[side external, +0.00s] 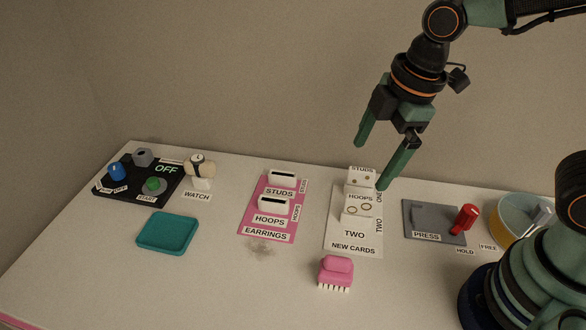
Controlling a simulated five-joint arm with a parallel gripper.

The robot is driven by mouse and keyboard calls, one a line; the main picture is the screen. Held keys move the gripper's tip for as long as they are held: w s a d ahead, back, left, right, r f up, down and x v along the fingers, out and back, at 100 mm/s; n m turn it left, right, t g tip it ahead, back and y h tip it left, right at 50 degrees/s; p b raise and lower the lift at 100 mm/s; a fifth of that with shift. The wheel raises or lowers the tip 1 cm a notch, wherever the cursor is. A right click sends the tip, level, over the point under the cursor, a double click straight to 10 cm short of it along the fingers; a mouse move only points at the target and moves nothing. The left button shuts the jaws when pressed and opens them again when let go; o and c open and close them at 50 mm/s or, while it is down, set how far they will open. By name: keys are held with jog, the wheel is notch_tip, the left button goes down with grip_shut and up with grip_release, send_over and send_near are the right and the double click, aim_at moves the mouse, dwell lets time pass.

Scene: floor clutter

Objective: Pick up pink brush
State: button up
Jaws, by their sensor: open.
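The pink brush (336,271) lies near the front middle of the white table, with its pale bristles showing along its lower front edge. My gripper (373,165) hangs above the back part of the table, over the new cards area, up and to the right of the brush in the picture. Its two green fingers are spread apart with nothing between them. The gripper is clear of the brush.
Behind the brush stand earring cards on a white sheet (338,247) and a pink mat (252,224). A teal tray (168,232), watch (200,166) and black panel (127,190) are left. A grey press plate (425,228), red handle (466,218) and round bowl (510,227) are right.

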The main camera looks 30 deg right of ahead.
aim_at(336, 268)
jog(key=s+a+f+n, duration=0.1)
jog(key=a+f+n, duration=0.1)
jog(key=n, duration=0.2)
jog(key=s+a+f+n+g, duration=0.1)
jog(key=s+a+n, duration=0.1)
jog(key=a+n, duration=0.1)
jog(key=s+a+f+n+g, duration=0.1)
jog(key=a+f+n, duration=0.1)
jog(key=a+n, duration=0.1)
jog(key=shift+s+a+f+n+h, duration=0.1)
jog(key=shift+a+f+n+h, duration=0.1)
jog(key=shift+n, duration=0.25)
jog(key=shift+s+a+f+n+h, duration=0.1)
jog(key=shift+n+h, duration=0.1)
jog(key=shift+n, duration=0.25)
jog(key=shift+s+a+f+n, duration=0.15)
jog(key=shift+f+n, duration=0.1)
jog(key=shift+n, duration=0.15)
notch_tip(336, 268, down, 7)
jog(key=shift+r, duration=0.15)
jog(key=shift+s+a+f, duration=0.1)
jog(key=shift+f, duration=1.2)
jog(key=shift+a+f, duration=0.1)
jog(key=shift+f, duration=1.2)
jog(key=shift+c, duration=0.3)
jog(key=c, duration=1.3)
jog(key=shift+r, duration=0.1)
